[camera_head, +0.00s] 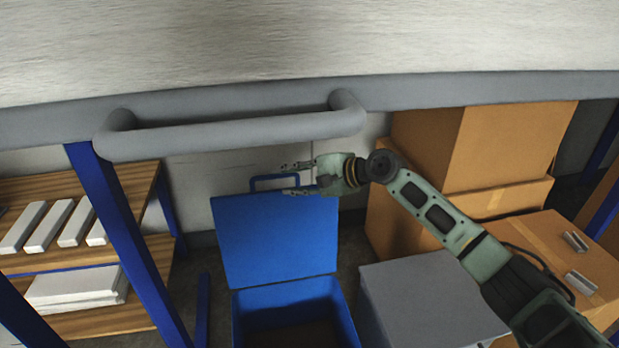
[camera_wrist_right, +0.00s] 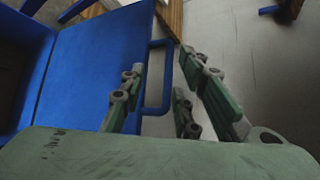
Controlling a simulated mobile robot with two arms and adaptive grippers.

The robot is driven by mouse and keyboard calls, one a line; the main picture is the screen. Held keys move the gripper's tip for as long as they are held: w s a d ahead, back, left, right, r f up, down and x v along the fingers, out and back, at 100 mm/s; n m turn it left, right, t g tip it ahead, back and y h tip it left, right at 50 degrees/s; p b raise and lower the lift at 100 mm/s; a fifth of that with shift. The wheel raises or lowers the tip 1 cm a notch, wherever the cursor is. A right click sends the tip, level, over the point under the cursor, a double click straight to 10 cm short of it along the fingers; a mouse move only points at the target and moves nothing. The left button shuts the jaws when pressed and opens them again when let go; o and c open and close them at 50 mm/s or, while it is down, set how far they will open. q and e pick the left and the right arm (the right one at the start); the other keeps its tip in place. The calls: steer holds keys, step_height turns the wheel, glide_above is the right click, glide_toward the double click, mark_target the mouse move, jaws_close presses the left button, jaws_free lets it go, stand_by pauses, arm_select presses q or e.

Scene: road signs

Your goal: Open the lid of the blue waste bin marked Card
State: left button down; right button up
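The blue waste bin (camera_head: 292,302) stands on the floor at the bottom centre of the head view, and I look down into its open top. Its blue lid (camera_head: 275,240) stands raised at the back, with a loop handle (camera_head: 262,178) on its upper edge. No Card marking shows. My right gripper (camera_head: 290,178) is at the handle. Its fingers are apart in both views; in the right wrist view (camera_wrist_right: 166,72) they stand on either side of the handle (camera_wrist_right: 164,85), without a visible grip. The lid (camera_wrist_right: 85,75) fills the left there. My left gripper is out of view.
A grey bin (camera_head: 430,290) stands right of the blue one, under my right arm. Cardboard boxes (camera_head: 500,150) are stacked behind it. A wooden shelf with blue posts (camera_head: 130,240) stands left. A grey rail (camera_head: 230,133) crosses above the lid.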

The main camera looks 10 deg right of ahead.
steer(key=v, duration=0.6)
steer(key=shift+s+r, duration=0.1)
